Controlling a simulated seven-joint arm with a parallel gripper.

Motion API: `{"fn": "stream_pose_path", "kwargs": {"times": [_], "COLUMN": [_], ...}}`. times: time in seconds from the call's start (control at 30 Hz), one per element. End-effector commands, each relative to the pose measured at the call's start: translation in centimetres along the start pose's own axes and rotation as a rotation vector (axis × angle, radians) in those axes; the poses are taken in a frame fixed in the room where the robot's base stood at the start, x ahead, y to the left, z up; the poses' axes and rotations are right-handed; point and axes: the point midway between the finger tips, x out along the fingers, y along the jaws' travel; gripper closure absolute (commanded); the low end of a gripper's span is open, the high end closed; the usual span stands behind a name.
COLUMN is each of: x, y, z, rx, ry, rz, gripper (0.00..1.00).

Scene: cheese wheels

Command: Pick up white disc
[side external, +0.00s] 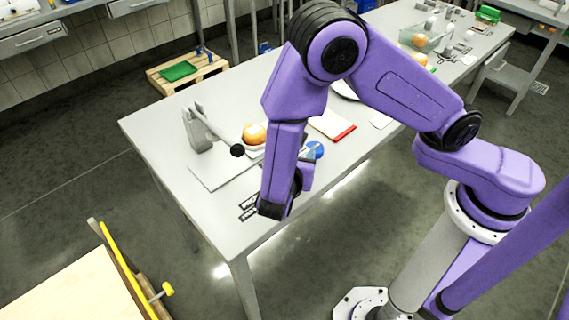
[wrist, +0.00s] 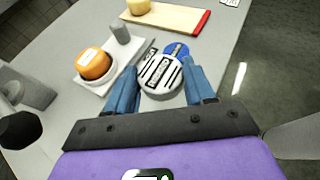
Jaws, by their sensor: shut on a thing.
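In the wrist view, the white disc (wrist: 163,89) has black-and-white labels on its top and a grey side. It sits between the blue fingers of my gripper (wrist: 160,70), one finger on each side, and the gripper is shut on it. The frames do not clearly show whether the disc is lifted off the table. In the side external view, my arm hides most of the gripper and I cannot make out the disc. Small black labels (side external: 248,207) show beside the arm's end there; I cannot tell what they are on.
A blue disc (wrist: 177,50) lies just beyond the white one. An orange cheese wheel (wrist: 93,63) sits on a white tray (wrist: 124,61) at the left. A board with a red end (wrist: 165,17) lies farther back. A grey lever device (side external: 200,135) stands on the table.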

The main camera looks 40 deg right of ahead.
Motion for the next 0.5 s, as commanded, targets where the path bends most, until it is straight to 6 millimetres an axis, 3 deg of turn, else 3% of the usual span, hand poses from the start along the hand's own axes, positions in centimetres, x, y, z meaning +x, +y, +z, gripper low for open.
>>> {"fn": "stream_pose_path", "kwargs": {"times": [0.1,0.3,0.5], "x": [-1.2,-2.5,-3.5], "y": [-1.8,-6.1,-9.0], "z": [2.0,3.3,4.3], "rx": [0.001,-0.003,-0.002], "ry": [0.001,-0.001,0.000], "rz": [0.003,0.004,0.003], "gripper": [0.76,0.76,0.76]}}
